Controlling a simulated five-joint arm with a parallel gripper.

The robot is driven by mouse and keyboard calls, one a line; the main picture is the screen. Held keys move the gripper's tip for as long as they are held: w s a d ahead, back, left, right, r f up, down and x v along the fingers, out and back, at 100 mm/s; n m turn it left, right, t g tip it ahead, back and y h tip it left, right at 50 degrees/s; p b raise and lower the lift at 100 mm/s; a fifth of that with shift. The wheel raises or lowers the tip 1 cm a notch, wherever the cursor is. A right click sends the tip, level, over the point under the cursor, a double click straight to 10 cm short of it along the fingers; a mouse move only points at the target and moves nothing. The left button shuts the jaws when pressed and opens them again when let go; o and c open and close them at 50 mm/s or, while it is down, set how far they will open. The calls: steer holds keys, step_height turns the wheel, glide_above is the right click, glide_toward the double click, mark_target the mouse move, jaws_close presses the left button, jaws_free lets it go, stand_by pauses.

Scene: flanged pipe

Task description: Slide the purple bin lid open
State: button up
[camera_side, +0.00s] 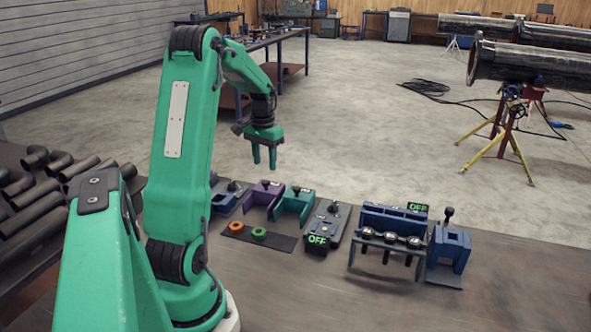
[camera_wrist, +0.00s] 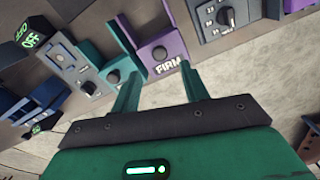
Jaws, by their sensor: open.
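The purple bin (camera_side: 254,196) sits on the bench in the side view, with a dark knob on top. In the wrist view the purple bin (camera_wrist: 171,45) is at upper middle, with a round dark knob (camera_wrist: 160,53) and the label "FIRM". I cannot tell from these frames how far its lid stands open. My green gripper (camera_side: 265,165) is open and empty, pointing down above the bin and apart from it. In the wrist view its two fingers (camera_wrist: 161,67) lie on either side of the knob in the picture.
A teal bin (camera_side: 297,204) stands right beside the purple one. A dark mat (camera_side: 272,241) with orange and green rings lies in front. A grey box (camera_side: 326,222) with an "OFF" display, a blue rack (camera_side: 392,219) and a blue block (camera_side: 451,247) stand farther right. Pipes (camera_side: 38,195) lie left.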

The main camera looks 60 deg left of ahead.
mark_target(266, 182)
steer(key=shift+f, duration=3.15)
jaws_close()
